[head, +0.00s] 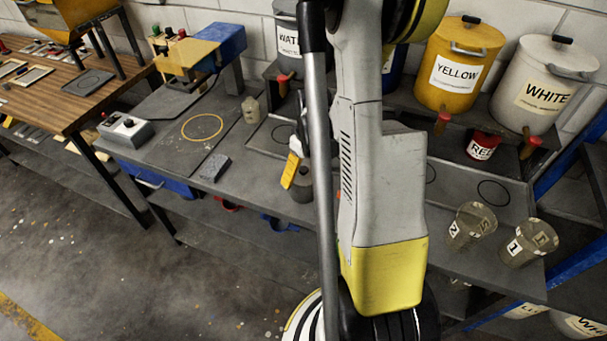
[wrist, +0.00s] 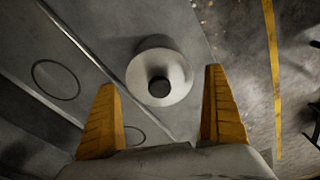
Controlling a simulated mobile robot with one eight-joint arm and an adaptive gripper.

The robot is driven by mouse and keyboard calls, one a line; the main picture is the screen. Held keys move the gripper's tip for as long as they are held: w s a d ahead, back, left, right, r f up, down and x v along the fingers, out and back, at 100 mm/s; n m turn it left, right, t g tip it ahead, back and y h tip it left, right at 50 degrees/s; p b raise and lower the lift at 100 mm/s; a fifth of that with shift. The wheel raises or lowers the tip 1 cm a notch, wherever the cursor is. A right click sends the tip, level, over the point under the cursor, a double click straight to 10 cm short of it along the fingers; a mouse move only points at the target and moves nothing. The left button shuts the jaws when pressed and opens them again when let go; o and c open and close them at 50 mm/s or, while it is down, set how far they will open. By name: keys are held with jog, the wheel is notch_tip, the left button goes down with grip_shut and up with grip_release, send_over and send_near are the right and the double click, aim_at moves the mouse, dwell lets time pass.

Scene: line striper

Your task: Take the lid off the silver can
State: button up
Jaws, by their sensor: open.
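The silver can (wrist: 178,98) shows from above in the wrist view as a pale round shape, on the grey bench near its edge. A dark round knob (wrist: 158,87) is at the centre of its lid, and the lid appears to be on. In the head view a small grey can (head: 302,189), likely the same one, is partly hidden behind my arm. My gripper (wrist: 160,79) is open, with one yellow finger on each side of the can in the picture. I see no contact, and the height gap is unclear. One yellow finger also shows in the head view, by the can.
A dark block (head: 214,167) and a small beige container (head: 251,109) are to the left on the bench. Two labelled cups (head: 528,242) stand at the right. Large yellow (head: 459,62) and white (head: 543,84) paint cans stand behind. Bare bench lies around the yellow ring (head: 202,128).

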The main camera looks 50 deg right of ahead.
jog(key=c, duration=1.2)
